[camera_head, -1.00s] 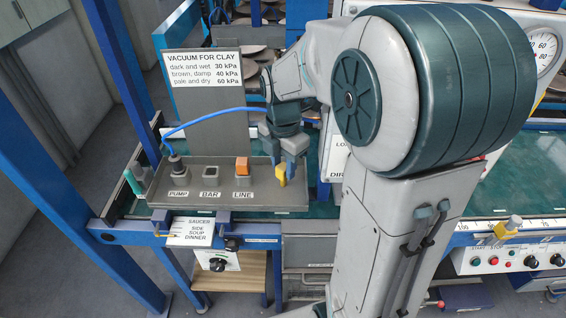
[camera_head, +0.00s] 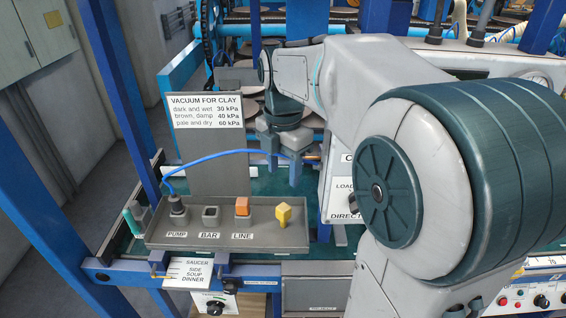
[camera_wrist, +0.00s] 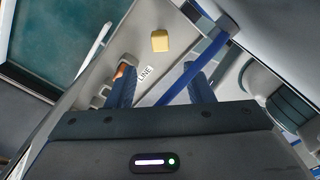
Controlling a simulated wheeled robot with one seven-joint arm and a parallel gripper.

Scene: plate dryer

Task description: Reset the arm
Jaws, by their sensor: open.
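My gripper (camera_head: 284,172) is open and empty in the head view. Its fingers point down behind the grey control tray (camera_head: 204,236), above the green bench surface. The yellow valve handle (camera_head: 284,214) stands at the tray's right end, apart from the fingers. In the wrist view my gripper (camera_wrist: 160,92) shows two blue fingers spread apart, with the yellow handle (camera_wrist: 160,41) beyond them. My arm fills the right side of the head view.
The vacuum sign (camera_head: 205,112) stands behind the tray. A blue hose (camera_head: 215,157) arches from the PUMP fitting (camera_head: 178,205) toward my gripper. An orange block (camera_head: 242,206) sits at LINE.

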